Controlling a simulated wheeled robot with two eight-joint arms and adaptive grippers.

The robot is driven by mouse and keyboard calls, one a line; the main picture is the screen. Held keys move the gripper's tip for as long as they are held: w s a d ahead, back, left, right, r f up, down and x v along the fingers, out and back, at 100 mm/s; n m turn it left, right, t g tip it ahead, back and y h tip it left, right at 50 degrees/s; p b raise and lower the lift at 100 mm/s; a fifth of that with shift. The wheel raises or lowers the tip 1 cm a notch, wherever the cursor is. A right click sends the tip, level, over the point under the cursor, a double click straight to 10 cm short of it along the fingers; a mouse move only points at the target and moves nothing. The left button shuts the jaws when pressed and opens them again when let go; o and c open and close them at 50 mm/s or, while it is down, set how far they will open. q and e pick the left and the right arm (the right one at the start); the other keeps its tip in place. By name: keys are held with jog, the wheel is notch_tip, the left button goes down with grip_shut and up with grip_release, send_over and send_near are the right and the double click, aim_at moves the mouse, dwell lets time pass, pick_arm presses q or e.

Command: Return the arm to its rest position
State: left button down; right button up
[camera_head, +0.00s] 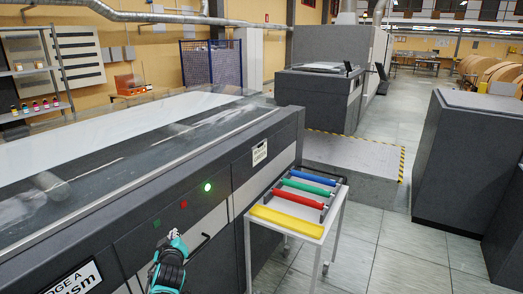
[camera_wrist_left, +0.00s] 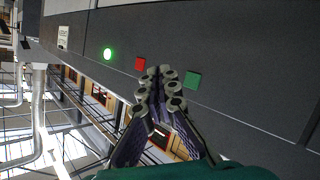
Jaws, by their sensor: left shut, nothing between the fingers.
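My left gripper (camera_head: 172,243) shows at the bottom of the head view, in front of the side panel of the large grey printing machine (camera_head: 130,190). It is shut and empty. In the left wrist view its fingertips (camera_wrist_left: 160,78) are together, in front of the panel between a red button (camera_wrist_left: 140,63) and a green button (camera_wrist_left: 193,80). I cannot tell whether the fingertips touch the panel. A green lamp (camera_wrist_left: 107,53) is lit on the panel, and it also shows in the head view (camera_head: 207,187). My right gripper is not in view.
A white cart (camera_head: 318,232) with blue, green, red and yellow rollers stands right of my left gripper, close to the machine. A grey platform (camera_head: 352,166) with yellow-black edging lies behind it. A dark cabinet (camera_head: 466,160) stands at the right. Tiled floor (camera_head: 390,255) between them is clear.

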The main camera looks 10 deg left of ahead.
pick_arm(q)
jog(key=s+d+f+m+g+h, duration=0.2)
jog(key=s+d, duration=0.4)
jog(key=s, duration=0.3)
jog(key=s+d+f+m+g+h+b, duration=0.1)
jog(key=s+d+m+g+h, duration=0.1)
jog(key=s+d+m, duration=0.2)
jog(key=s+d+f+m+g+h, duration=0.1)
jog(key=s+d+m, duration=0.3)
jog(key=s+d, duration=0.5)
jog(key=s+f+g, duration=0.1)
jog(key=s, duration=0.3)
jog(key=shift+s+d+f+h, duration=0.2)
jog(key=shift+s+f+h, duration=0.1)
jog(key=shift+s+h, duration=0.1)
